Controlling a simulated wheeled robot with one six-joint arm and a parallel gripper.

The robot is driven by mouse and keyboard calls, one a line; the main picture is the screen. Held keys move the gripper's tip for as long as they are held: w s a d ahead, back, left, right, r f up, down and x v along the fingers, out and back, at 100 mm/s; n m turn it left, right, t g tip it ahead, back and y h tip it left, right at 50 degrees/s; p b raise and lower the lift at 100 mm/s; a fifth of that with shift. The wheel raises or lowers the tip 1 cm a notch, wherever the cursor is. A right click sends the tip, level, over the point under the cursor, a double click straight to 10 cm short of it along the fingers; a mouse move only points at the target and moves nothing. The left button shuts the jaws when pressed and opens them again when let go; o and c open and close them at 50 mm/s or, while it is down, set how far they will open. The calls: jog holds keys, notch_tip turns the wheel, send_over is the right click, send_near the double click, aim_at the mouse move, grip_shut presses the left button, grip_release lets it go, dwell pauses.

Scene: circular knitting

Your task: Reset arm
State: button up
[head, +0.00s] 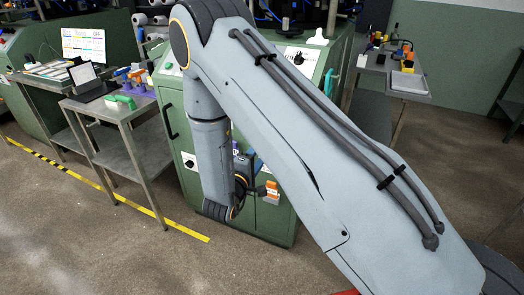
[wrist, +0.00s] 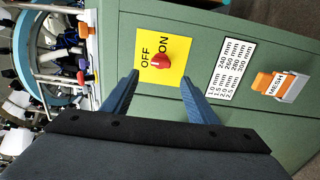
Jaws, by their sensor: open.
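My arm crosses the head view from the lower right to the top and folds down in front of the green machine (head: 285,225). My gripper (wrist: 160,78) is open and empty in the wrist view, its two blue-grey fingers apart. It faces the machine panel, with a red knob (wrist: 160,62) on a yellow OFF/ON plate (wrist: 147,45) showing between and beyond the fingertips. I cannot tell whether the fingers touch the panel.
A white size label (wrist: 230,68) and an orange-handled MESH holder (wrist: 283,86) are on the panel. Grey side tables (head: 125,112) with small tools stand at the left, and another table (head: 410,95) stands at the back right. Open floor lies at front left, beyond yellow tape (head: 195,235).

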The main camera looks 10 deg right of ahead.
jog(key=s+d+r+m+g+y, duration=0.1)
jog(key=s+r+m+g+y, duration=0.2)
jog(key=s, duration=0.6)
jog(key=s+d+r+m+g+y, duration=0.2)
jog(key=s+m+g+y, duration=0.2)
jog(key=s, duration=0.6)
jog(key=s+d+r+m+g+y, duration=0.2)
jog(key=s+r+m+g+y, duration=0.1)
jog(key=s+g, duration=0.4)
jog(key=s+m, duration=0.1)
jog(key=s, duration=0.2)
jog(key=shift+s+r+g+y, duration=0.2)
jog(key=shift+r+g+y, duration=0.1)
jog(key=shift+r, duration=0.05)
jog(key=shift+c, duration=0.3)
